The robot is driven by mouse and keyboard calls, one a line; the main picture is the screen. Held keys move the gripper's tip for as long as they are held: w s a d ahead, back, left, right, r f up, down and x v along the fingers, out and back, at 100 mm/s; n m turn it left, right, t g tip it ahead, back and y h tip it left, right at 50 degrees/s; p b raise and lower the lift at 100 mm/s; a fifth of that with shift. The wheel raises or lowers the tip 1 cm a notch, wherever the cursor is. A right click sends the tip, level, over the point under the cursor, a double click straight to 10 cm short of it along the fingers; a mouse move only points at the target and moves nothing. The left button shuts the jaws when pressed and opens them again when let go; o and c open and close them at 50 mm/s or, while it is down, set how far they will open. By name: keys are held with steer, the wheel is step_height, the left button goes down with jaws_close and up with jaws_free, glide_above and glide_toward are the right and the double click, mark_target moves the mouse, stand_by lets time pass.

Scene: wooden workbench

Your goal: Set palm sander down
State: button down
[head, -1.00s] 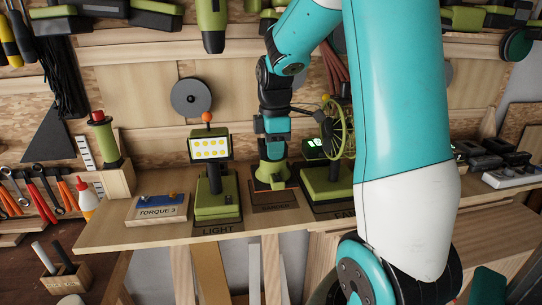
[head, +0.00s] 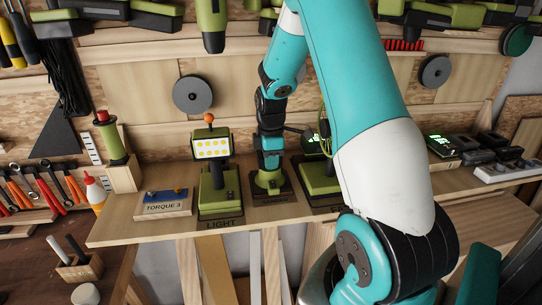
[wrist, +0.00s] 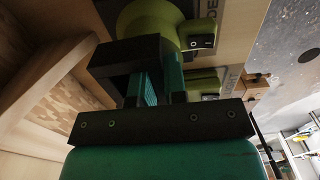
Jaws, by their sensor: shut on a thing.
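The green palm sander (head: 268,182) is upright at the middle of the shelf, over a dark brown labelled pad (head: 280,199). It looks to be on the pad, but I cannot tell for sure that its base touches. My gripper (head: 269,160) points down from above and is shut on the top of the sander. In the wrist view, the sander's rounded green body (wrist: 150,20) shows beyond my dark jaws (wrist: 160,85), with a label partly visible beside it.
A green work light (head: 217,180) stands close left of the sander, with a tray marked TORQUE 3 (head: 164,204) further left. A green-based device (head: 318,177) stands close right, partly hidden by my arm. Chargers (head: 442,146) sit at the right.

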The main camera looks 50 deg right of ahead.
steer(key=shift+f, duration=0.15)
steer(key=c, duration=1.2)
jaws_free()
steer(key=shift+o, duration=0.2)
steer(key=shift+r+b, duration=1.3)
steer(key=shift+r, duration=2.6)
